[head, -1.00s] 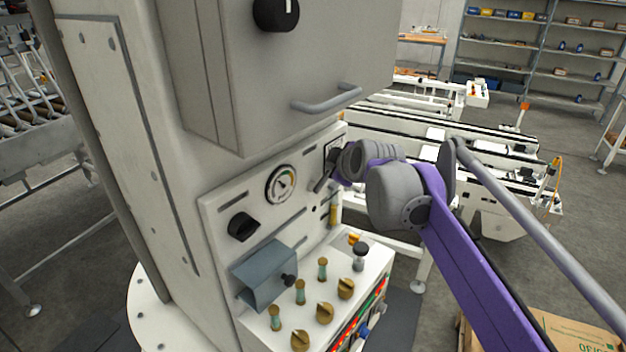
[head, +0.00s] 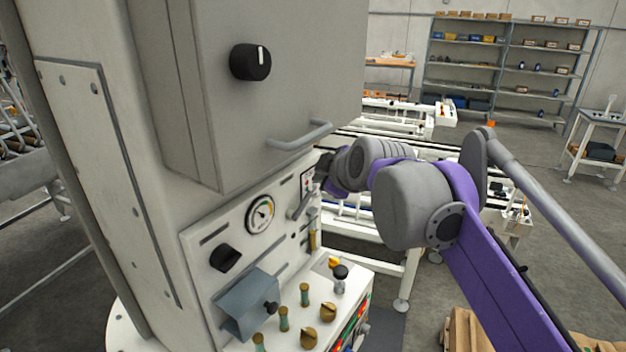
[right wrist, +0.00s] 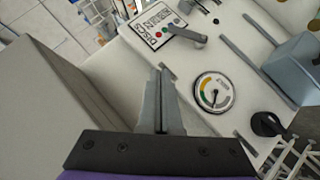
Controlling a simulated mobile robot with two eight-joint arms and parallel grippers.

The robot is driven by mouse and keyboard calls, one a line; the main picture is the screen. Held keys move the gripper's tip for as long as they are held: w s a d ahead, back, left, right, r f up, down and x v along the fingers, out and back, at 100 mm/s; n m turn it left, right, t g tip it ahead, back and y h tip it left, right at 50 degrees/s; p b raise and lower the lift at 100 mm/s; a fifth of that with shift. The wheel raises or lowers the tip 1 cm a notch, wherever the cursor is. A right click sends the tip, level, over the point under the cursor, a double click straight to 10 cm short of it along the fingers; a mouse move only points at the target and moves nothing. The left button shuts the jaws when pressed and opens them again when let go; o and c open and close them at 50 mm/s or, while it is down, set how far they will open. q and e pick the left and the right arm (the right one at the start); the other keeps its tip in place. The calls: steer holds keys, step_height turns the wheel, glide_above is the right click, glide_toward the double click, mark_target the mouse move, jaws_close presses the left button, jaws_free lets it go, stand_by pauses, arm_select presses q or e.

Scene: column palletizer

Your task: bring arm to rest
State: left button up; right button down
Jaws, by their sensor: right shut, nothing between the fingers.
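My right arm (head: 500,285), purple and grey, comes in from the lower right and reaches to the machine's panel. My right gripper (head: 318,172) is partly hidden behind its own wrist in the head view. In the right wrist view the right gripper (right wrist: 161,75) has its two grey fingers together with nothing between them. It points toward a small label plate with a grey lever (right wrist: 190,35) and coloured dots, and looks apart from it. The lever also shows in the head view (head: 301,207). My left gripper is in neither view.
The cabinet (head: 270,85) with a black knob (head: 250,62) and bar handle (head: 300,135) overhangs the panel. A gauge (head: 260,214), a blue-grey hood (head: 248,303) and several brass valves stand close. Conveyors lie behind the arm, and cardboard boxes (head: 465,330) sit at lower right.

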steer(key=shift+d+r, duration=0.1)
steer(key=shift+r, duration=0.05)
steer(key=shift+s, duration=0.1)
steer(key=s+d+f+m+g+h, duration=0.1)
steer(key=s+d+f+m, duration=0.3)
steer(key=s+f, duration=0.5)
steer(key=s+d+f+m+g+h, duration=0.1)
steer(key=s+d+f+m+g, duration=0.1)
steer(key=s+d+f+m, duration=0.3)
steer(key=s+d+f+m+g+h, duration=0.1)
steer(key=s+d+f+m, duration=0.3)
steer(key=s+f, duration=0.9)
step_height(320, 180, down, 7)
steer(key=shift+s+d+m+g+h, duration=0.25)
steer(key=shift+m+g+h, duration=0.2)
steer(key=shift+m, duration=0.25)
